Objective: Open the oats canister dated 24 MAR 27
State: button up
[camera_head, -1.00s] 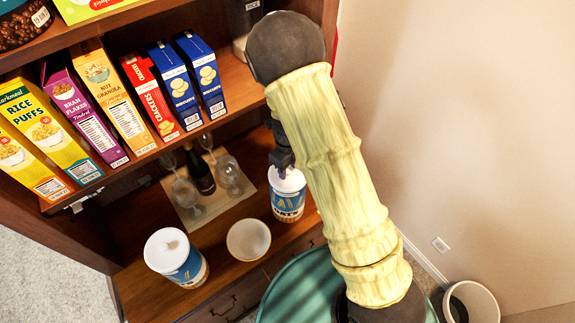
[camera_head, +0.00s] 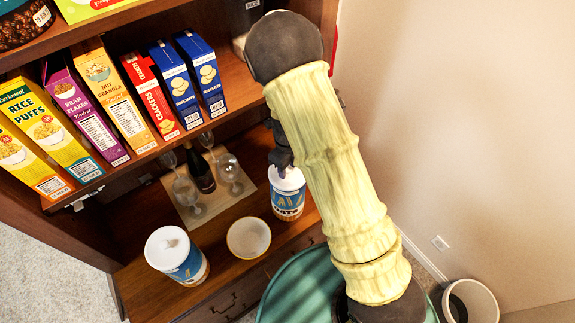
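Two blue and white oats canisters with white lids stand on the lower shelf. One canister (camera_head: 287,198) is at the right, partly hidden by my arm. The other canister (camera_head: 178,257) is at the front left, with its lid on and a small knob on top. My gripper (camera_head: 281,172) is at the top of the right canister, over its lid. The fingers are dark, small and partly hidden by my arm, so I cannot tell whether they are shut on the lid. The date on either canister is too small to read.
A cream bowl (camera_head: 248,238) stands between the canisters. Behind it, a mat (camera_head: 212,204) holds a dark bottle (camera_head: 201,172) and several glasses. Cereal and biscuit boxes line the shelf above. A wall is at the right, with a bin (camera_head: 472,303) at its foot.

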aim_at(288, 169)
jog(key=shift+c, duration=0.2)
jog(key=c, duration=0.7)
jog(key=shift+r+p, duration=2.55)
